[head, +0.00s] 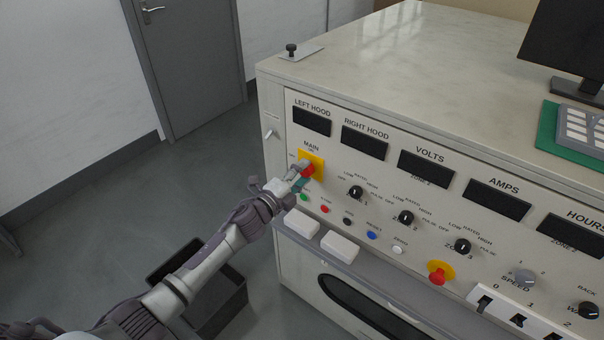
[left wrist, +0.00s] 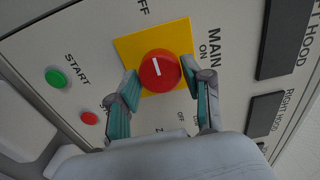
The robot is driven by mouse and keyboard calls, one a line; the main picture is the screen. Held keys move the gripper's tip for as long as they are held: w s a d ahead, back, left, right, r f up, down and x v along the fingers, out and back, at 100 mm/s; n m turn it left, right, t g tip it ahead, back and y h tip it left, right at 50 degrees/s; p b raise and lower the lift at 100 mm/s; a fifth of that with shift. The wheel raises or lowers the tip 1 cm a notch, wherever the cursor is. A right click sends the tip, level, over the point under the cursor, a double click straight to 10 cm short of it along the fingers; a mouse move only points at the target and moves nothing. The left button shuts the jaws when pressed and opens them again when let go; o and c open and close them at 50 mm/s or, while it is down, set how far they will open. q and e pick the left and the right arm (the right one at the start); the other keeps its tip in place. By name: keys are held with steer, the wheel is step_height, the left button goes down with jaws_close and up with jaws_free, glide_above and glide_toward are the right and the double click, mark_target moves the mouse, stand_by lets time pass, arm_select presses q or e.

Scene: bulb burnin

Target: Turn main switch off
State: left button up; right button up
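The main switch is a round red knob (left wrist: 160,70) with a white line, on a yellow square plate (left wrist: 126,48). In the left wrist view the white line runs from near the knob's middle towards the OFF label (left wrist: 145,8), not the ON label at the right. In the head view the knob (head: 308,170) sits below the MAIN label, partly hidden by my gripper. My left gripper (left wrist: 160,82) has one teal-padded finger on each side of the knob, close against its edges; it looks closed on it. My right gripper is not in view.
Green and red buttons (head: 324,209) and several black dials (head: 356,192) lie close to the switch on the panel. A red-on-yellow stop button (head: 438,274) is lower right. A dark bin (head: 226,292) stands on the floor below my arm.

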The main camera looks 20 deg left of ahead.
arm_select(q)
steer(key=shift+o, duration=1.1)
steer(key=shift+s, duration=0.1)
steer(key=v, duration=1.2)
steer(key=s+a+f+n+g+y, duration=0.2)
steer(key=f+n, duration=0.1)
steer(key=f, duration=0.6)
steer(key=s+a+f+n+g+y, duration=0.1)
steer(key=s+a+f+n+y, duration=0.15)
steer(key=f, duration=0.55)
steer(key=s+f+n+g+y, duration=0.2)
steer(key=s+f+n+g, duration=0.6)
steer(key=s+f, duration=1.7)
step_height(320, 180, down, 3)
steer(key=shift+d+r+n, duration=0.25)
steer(key=shift+d+n, duration=0.15)
steer(key=shift+n, duration=0.65)
steer(key=s+d+f+n+g, duration=0.1)
steer(key=s+f, duration=0.1)
steer(key=s, duration=0.4)
steer(key=s+d+f+n+g, duration=0.1)
steer(key=s+d+f+g, duration=0.1)
steer(key=s, duration=0.4)
steer(key=s+d+f+n+g, duration=0.1)
steer(key=s+f+g, duration=0.1)
steer(key=s, duration=0.4)
steer(key=shift+s+d+n, duration=0.15)
steer(key=shift+s+n, duration=0.2)
steer(key=shift+n, duration=0.05)
steer(key=shift+c, duration=0.2)
